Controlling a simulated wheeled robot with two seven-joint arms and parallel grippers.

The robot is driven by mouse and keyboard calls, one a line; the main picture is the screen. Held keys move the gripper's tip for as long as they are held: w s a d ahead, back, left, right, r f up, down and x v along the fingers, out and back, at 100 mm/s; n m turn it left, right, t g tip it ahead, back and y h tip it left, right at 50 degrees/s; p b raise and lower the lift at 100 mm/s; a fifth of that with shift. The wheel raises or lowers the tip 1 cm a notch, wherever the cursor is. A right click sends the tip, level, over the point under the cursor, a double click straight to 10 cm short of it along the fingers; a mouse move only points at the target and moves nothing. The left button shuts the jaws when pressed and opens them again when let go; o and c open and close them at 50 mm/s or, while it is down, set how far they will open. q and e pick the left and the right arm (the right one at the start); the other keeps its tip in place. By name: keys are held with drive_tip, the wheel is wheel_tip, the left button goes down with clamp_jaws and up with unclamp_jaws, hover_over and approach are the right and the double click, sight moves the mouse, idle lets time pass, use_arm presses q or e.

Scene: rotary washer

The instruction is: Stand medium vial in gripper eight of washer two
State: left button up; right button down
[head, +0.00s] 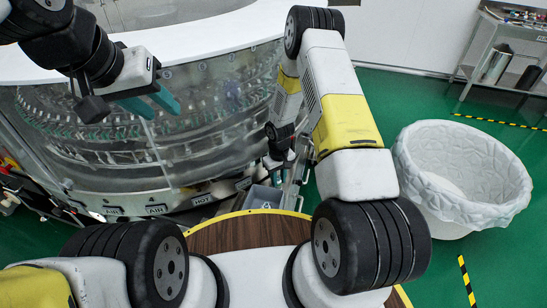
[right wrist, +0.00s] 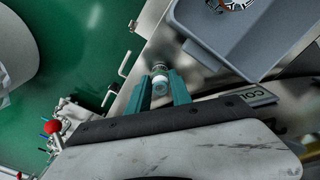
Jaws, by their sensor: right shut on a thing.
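A large round washer (head: 130,120) with a clear wall, a white top ring and rows of metal grippers inside fills the left of the head view. I cannot make out its number or which one is gripper eight. My right gripper (right wrist: 161,90) is shut on a small vial (right wrist: 160,72) with a pale end, held between its teal fingers.
A grey bin (right wrist: 190,22) with a patterned round item inside is just beyond the vial, and the bin also shows in the head view (head: 262,197). A lined white basket (head: 470,205) stands on the green floor at right. A metal cart (head: 500,60) is far right.

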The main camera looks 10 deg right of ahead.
drive_tip(key=shift+f, duration=0.1)
drive_tip(key=c, duration=1.2)
unclamp_jaws()
drive_tip(key=shift+o, duration=0.2)
wheel_tip(320, 180, up, 12)
wheel_tip(320, 180, up, 13)
drive_tip(key=m+t, duration=0.1)
hover_over(279, 178)
drive_tip(key=d, duration=0.1)
drive_tip(key=s+d+r+m+t, duration=0.1)
drive_tip(key=s+r, duration=0.2)
drive_tip(key=r, duration=0.3)
drive_tip(key=s+d+r+t, duration=0.1)
drive_tip(key=s+r, duration=0.2)
drive_tip(key=r, duration=0.3)
drive_tip(key=s+r+m+t+y, duration=0.1)
drive_tip(key=s+r, duration=0.5)
drive_tip(key=s, duration=0.2)
drive_tip(key=s+r+m+t+y, duration=0.1)
drive_tip(key=s+r+t, duration=0.1)
drive_tip(key=s+r, duration=0.5)
drive_tip(key=s, duration=0.2)
drive_tip(key=shift+s+a+r, duration=0.15)
drive_tip(key=shift+s+a, duration=0.05)
drive_tip(key=shift+s, duration=0.1)
